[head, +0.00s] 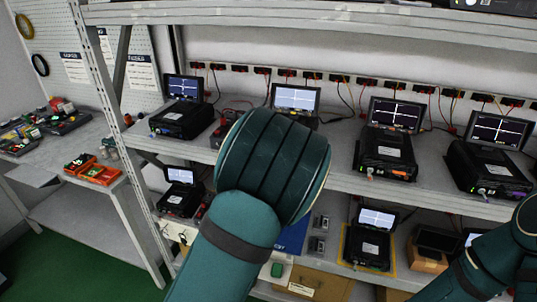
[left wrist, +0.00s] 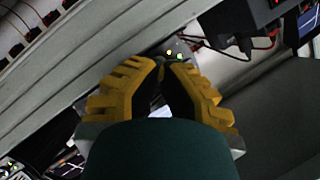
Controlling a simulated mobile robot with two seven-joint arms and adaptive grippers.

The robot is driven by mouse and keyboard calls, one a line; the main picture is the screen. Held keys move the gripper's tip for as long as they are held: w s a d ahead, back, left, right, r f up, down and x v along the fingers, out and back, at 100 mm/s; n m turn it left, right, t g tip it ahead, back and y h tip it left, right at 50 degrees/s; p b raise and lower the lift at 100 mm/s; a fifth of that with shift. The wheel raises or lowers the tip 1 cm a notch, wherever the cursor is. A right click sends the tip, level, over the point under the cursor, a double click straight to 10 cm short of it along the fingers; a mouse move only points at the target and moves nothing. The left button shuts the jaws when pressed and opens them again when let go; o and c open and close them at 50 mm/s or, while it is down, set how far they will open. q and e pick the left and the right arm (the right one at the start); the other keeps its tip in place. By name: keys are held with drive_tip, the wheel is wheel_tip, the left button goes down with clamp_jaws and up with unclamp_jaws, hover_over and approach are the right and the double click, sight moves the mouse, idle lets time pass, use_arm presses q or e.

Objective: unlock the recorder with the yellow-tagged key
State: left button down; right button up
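Several black recorders with lit screens stand on the racks; one (head: 385,155) is right of centre on the upper shelf, and another (head: 182,120) is on the left. I cannot tell which one the task means. My left arm hides its own gripper in the head view. In the left wrist view the yellow fingers of my left gripper (left wrist: 165,65) converge, their tips close together at a small pale panel (left wrist: 180,47) with yellow and green spots. Whether anything is between them is unclear. I cannot make out the yellow-tagged key. My right gripper is outside both views.
A side bench (head: 70,150) on the left holds orange trays (head: 95,172) and loose parts. The lower shelf carries more recorders, one of them (head: 370,245) on a yellow-edged mat. Cables hang along the back wall. The upper shelf edge (head: 330,12) crosses above my arm.

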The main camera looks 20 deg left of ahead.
use_arm(q)
drive_tip(key=shift+m+y, duration=0.3)
drive_tip(key=shift+m, duration=0.1)
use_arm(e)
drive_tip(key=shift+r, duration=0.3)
use_arm(q)
drive_tip(key=c, duration=1.2)
unclamp_jaws()
drive_tip(key=shift+o, duration=0.2)
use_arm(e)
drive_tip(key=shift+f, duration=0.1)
